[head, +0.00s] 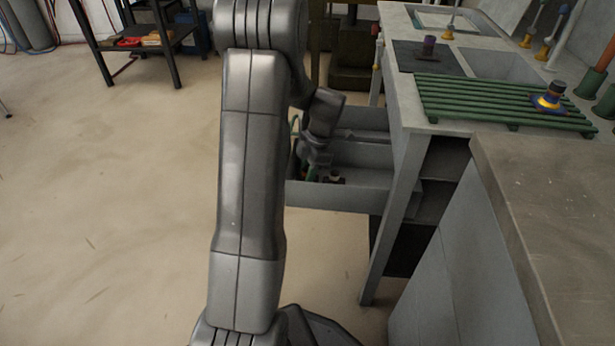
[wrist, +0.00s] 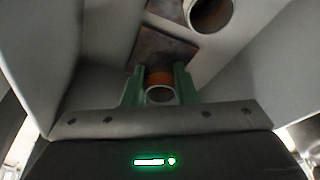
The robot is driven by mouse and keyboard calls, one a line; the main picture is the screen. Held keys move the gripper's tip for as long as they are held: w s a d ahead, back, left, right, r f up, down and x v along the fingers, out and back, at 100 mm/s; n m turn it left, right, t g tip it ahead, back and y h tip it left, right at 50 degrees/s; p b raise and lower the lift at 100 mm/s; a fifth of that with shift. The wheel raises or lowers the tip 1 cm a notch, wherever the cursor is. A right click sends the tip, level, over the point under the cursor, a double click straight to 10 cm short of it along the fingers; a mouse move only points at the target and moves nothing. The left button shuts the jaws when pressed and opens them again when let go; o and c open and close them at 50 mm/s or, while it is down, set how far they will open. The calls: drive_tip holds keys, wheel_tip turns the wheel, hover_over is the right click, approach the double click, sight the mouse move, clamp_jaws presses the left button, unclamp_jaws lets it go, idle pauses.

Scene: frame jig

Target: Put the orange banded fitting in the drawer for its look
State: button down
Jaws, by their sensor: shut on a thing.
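My gripper (wrist: 160,88) has its green fingers closed on the orange banded fitting (wrist: 159,76), seen in the wrist view with its round open end toward the camera. A brown square plate (wrist: 153,45) shows just beyond it, apparently its base; whether it touches the drawer floor I cannot tell. In the head view my gripper (head: 311,172) reaches down inside the open grey drawer (head: 335,197), and the held fitting is hard to make out there. Another brown fitting with a round open end (wrist: 211,14) stands in the drawer beside the held one, partly cut off by the picture edge.
Grey drawer walls (wrist: 50,60) rise close on both sides of my gripper. A green slatted rack (head: 480,103) on the bench holds a blue and yellow fitting (head: 550,98).

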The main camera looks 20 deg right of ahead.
sight(318, 178)
drive_tip(key=shift+f, duration=0.3)
drive_tip(key=c, duration=1.2)
unclamp_jaws()
drive_tip(key=shift+o, duration=0.2)
drive_tip(key=p+v, duration=0.4)
drive_tip(key=v, duration=0.8)
drive_tip(key=shift+r, duration=0.15)
